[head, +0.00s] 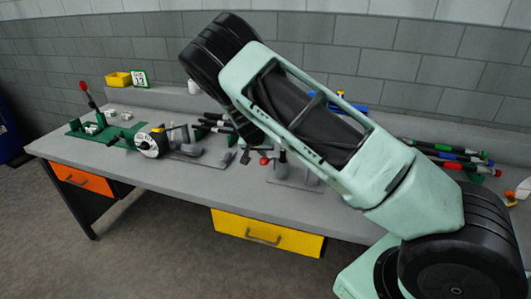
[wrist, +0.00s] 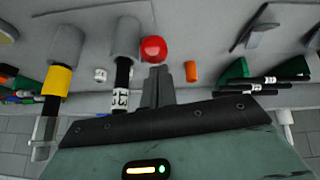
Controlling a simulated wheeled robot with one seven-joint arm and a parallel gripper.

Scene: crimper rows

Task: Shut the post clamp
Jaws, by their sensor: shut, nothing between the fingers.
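My gripper (wrist: 157,75) is shut and empty in the wrist view. Its grey fingertips are just below a red ball knob (wrist: 153,50) in the picture; whether they touch it I cannot tell. In the head view a red knob (head: 264,161) shows beside a grey base plate (head: 294,179) with short upright grey parts, which looks like the post clamp. My arm covers part of the bench behind it, and my gripper cannot be made out there. How far the clamp is open I cannot tell.
Grey cylinders stand left of the knob in the wrist view, one above a yellow band (wrist: 58,80). An orange cylinder (wrist: 190,71) is at right. On the bench (head: 190,185), a green plate (head: 110,130) with a red-knobbed lever (head: 88,97) and a round dial (head: 149,143) stand left.

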